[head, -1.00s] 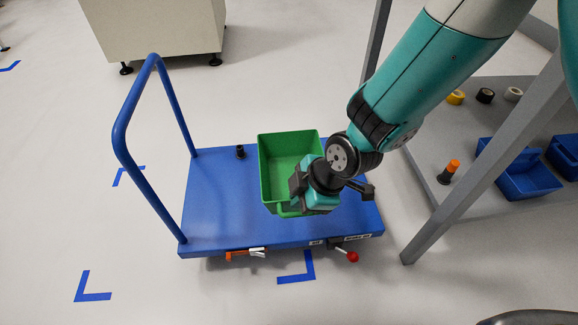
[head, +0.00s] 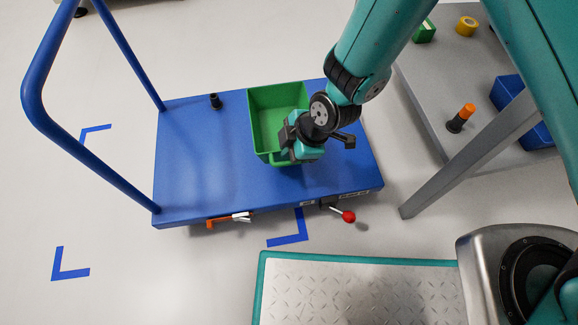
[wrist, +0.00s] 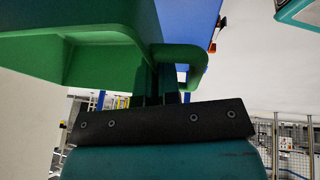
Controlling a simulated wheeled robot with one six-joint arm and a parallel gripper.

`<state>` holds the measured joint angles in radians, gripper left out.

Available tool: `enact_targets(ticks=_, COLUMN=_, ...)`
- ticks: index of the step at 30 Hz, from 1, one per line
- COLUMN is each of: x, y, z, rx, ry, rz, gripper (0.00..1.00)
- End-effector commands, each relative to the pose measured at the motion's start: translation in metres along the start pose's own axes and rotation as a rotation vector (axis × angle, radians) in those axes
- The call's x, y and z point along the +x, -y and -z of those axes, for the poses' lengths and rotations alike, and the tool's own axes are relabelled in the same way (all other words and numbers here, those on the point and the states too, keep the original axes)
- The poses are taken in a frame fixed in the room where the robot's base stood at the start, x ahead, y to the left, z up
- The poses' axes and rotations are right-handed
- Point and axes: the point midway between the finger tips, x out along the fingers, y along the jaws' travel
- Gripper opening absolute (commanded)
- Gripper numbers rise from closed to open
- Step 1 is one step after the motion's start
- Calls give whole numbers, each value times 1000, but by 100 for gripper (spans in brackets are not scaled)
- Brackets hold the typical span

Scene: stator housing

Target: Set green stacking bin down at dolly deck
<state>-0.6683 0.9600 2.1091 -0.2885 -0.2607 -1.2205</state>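The green stacking bin (head: 264,135) is upright over the middle of the blue dolly deck (head: 200,180), with its open top facing up. I cannot tell whether its base touches the deck. My gripper (head: 287,150) is at the bin's near side and covers its near right part. In the wrist view, the dark fingers of my gripper (wrist: 165,80) are close together at the handle of the bin (wrist: 95,60) and look shut on it. The deck (wrist: 187,22) shows beyond the bin there.
A blue push handle (head: 45,60) rises at the deck's left. A red-knobbed lever (head: 348,216) and orange clamp (head: 225,220) sit at the front edge. A grey table (head: 440,70) with several items stands at right.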

Motion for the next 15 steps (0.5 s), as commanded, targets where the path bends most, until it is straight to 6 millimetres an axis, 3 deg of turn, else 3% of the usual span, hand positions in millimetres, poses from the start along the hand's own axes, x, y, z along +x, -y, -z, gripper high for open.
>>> enact_targets(ticks=1, x=13, y=3, z=-5, rx=-1, ry=0, rz=0, gripper=0)
enact_targets(ticks=8, x=28, y=6, z=-10, rx=-3, ry=-1, rz=0, gripper=0)
enact_targets(ticks=15, x=61, y=14, z=-24, rx=-3, ry=-1, rz=1, gripper=0)
